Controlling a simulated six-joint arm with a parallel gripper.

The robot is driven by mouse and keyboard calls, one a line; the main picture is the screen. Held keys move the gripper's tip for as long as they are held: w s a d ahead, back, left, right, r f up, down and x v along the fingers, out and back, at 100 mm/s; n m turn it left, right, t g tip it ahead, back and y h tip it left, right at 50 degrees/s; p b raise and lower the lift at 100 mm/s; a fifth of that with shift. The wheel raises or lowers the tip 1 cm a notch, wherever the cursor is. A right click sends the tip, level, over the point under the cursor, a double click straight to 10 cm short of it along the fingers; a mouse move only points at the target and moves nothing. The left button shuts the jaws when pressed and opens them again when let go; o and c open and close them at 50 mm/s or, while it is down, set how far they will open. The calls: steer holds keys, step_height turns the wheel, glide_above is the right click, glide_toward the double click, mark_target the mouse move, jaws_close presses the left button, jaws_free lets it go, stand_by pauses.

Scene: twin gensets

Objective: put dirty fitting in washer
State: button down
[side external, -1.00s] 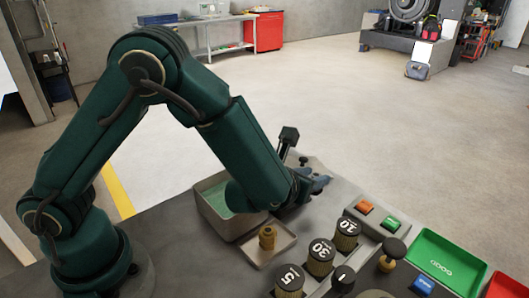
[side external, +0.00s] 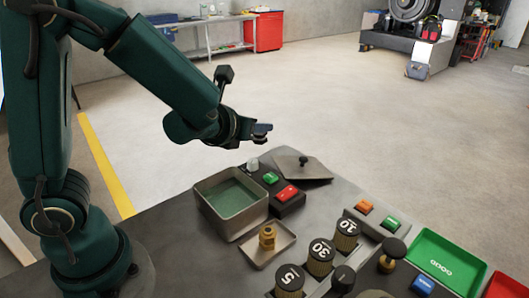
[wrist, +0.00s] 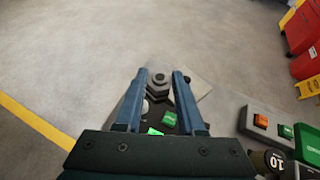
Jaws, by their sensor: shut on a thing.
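My gripper (side external: 262,132) is raised above the back edge of the bench, behind the washer. In the wrist view its two blue fingers (wrist: 158,88) are shut on a dark grey, stepped fitting (wrist: 158,92) with a round top. In the side view the held fitting is small and dark at the fingertips. The washer (side external: 238,232) is an open grey rectangular tub with green liquid inside. Its lid (side external: 318,172), with a black knob, lies flat on the bench at the back right. A brass fitting (side external: 267,239) stands upright on a small tray (side external: 284,251) in front of the washer.
A control box (side external: 290,203) with green and red buttons stands right of the washer, with a small white knob (side external: 252,164) behind it. Knurled numbered cylinders (side external: 321,256) and a green bin (side external: 447,263) are at the front right. The air around my gripper is clear.

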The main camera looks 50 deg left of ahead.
steer(key=s+a+n+g+y, duration=0.35)
steer(key=s+n+g, duration=0.2)
steer(key=s, duration=0.25)
steer(key=s+a+n+g+y, duration=0.2)
steer(key=s+n+g+y, duration=0.2)
steer(key=s+n, duration=0.3)
steer(key=shift+m, duration=0.55)
steer(key=w+d+f, duration=0.1)
steer(key=d+f, duration=0.1)
steer(key=d, duration=0.1)
steer(key=w+d+f, duration=0.2)
steer(key=d, duration=0.1)
steer(key=w+d+f, duration=0.2)
steer(key=d+f, duration=0.1)
steer(key=shift+w+d, duration=0.15)
steer(key=shift+d, duration=0.25)
steer(key=shift+f, duration=1.9)
steer(key=shift+f, duration=0.15)
steer(key=c, duration=0.5)
jaws_free()
